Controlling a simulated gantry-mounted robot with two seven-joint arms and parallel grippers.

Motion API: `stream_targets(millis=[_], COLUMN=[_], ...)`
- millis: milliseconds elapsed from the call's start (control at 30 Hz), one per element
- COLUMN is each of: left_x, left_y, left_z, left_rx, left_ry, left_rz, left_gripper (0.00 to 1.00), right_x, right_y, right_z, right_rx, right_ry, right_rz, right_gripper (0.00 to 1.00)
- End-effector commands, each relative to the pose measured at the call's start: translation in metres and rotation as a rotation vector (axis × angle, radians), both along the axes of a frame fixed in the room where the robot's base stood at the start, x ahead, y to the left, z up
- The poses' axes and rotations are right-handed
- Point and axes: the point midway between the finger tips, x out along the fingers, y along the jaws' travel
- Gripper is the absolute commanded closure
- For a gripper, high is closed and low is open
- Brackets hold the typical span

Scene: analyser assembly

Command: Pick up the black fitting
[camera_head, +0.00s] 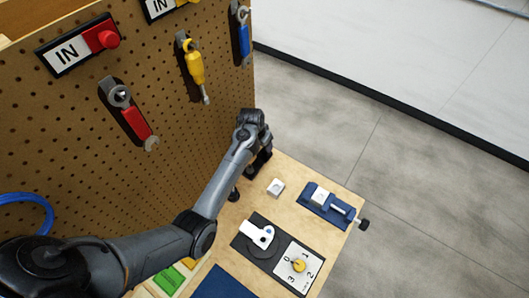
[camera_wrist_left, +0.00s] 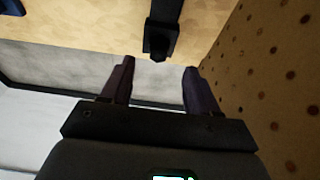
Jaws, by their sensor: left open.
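My left arm reaches across the head view, and its left gripper (camera_head: 262,162) is at the far end of the table beside the pegboard, partly hidden by the wrist. In the left wrist view the left gripper (camera_wrist_left: 160,82) has its two fingers apart with nothing between them. A black fitting (camera_wrist_left: 161,32) with a narrower end shows beyond the fingertips, roughly in line with the gap and not touching them. In the head view I cannot tell the fitting apart from the dark parts around the gripper. My right gripper is not in view.
The pegboard (camera_head: 165,180) rises close beside the left gripper, with red, yellow and blue tools hanging on it. The grey floor beyond is clear.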

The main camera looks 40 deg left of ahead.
Motion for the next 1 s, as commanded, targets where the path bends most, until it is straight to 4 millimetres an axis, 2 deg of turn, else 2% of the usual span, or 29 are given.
stream_targets(millis=[167,500,867,1000], left_x=[0.002,0.009,0.011,0.011], left_y=[-0.001,-0.003,-0.003,-0.003], left_z=[-0.009,-0.049,-0.054,-0.054], left_rx=[0.0,-0.001,0.0,0.0], left_ry=[0.0,0.0,-0.001,0.0], left_rz=[-0.001,0.0,-0.001,-0.001], left_gripper=[0.4,0.4,0.4,0.61], right_x=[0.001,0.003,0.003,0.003], right_y=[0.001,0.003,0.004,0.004], right_z=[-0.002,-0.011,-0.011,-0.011], right_rx=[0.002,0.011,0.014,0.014], right_ry=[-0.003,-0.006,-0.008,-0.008], right_rz=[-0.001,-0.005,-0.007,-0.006], right_gripper=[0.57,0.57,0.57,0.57])
